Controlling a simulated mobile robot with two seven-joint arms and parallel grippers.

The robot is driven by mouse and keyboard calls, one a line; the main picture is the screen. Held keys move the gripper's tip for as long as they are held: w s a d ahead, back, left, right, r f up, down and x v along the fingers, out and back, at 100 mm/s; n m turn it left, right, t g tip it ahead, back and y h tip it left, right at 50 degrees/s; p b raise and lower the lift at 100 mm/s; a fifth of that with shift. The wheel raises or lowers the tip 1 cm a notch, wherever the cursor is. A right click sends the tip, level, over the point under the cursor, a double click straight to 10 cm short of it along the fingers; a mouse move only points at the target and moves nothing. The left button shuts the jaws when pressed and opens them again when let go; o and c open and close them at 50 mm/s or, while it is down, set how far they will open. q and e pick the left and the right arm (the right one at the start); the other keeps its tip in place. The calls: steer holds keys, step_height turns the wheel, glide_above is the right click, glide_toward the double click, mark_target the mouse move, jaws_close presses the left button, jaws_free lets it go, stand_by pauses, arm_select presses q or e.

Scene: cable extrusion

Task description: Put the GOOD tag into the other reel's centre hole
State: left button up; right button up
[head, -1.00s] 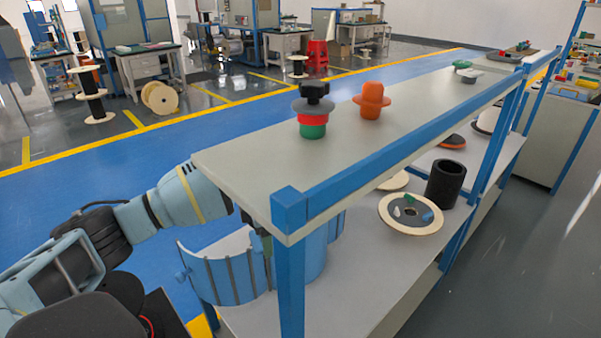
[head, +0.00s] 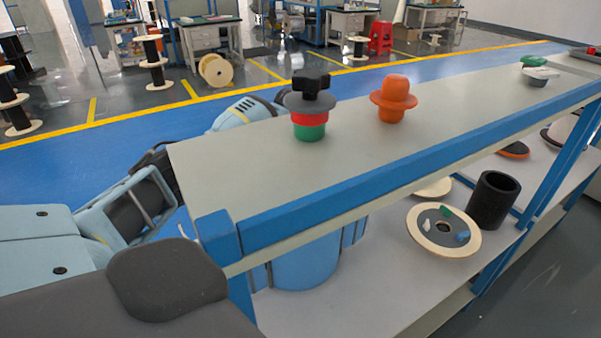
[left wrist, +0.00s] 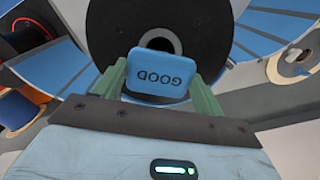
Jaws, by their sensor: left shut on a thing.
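My left gripper (left wrist: 160,74) is shut on the blue GOOD tag (left wrist: 160,77), whose lettering appears upside down in the left wrist view. Behind the tag is a large black reel (left wrist: 112,30) with a pale-rimmed centre hole (left wrist: 161,42). The tag overlaps the lower edge of this hole in the picture; I cannot tell whether it touches the reel. In the head view the left hand is hidden behind the upper shelf. A grey disc with a wooden rim (head: 465,243) and centre hole lies on the lower shelf, with small coloured pieces on it. My right gripper is not in view.
Blue curved panels (left wrist: 255,30) surround the black reel. The upper shelf (head: 240,175) holds a black, red and green stack (head: 309,120) and an orange knobbed piece (head: 393,100). A black cylinder (head: 494,203) stands beside the wooden-rimmed disc. The lower shelf's front (head: 370,270) is clear.

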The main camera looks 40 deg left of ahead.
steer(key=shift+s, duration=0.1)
arm_select(q)
steer(key=shift+s+f, duration=0.1)
steer(key=shift+f, duration=0.15)
steer(key=shift+f+b, duration=1.15)
steer(key=shift+f, duration=1.1)
steer(key=shift+f+b, duration=0.35)
steer(key=shift+b, duration=0.1)
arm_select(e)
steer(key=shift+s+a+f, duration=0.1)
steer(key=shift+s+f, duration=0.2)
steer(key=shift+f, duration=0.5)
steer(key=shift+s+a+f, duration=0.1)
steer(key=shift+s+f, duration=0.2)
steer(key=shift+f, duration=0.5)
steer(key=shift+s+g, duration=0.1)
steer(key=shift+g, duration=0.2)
arm_select(q)
steer(key=shift+p, duration=0.35)
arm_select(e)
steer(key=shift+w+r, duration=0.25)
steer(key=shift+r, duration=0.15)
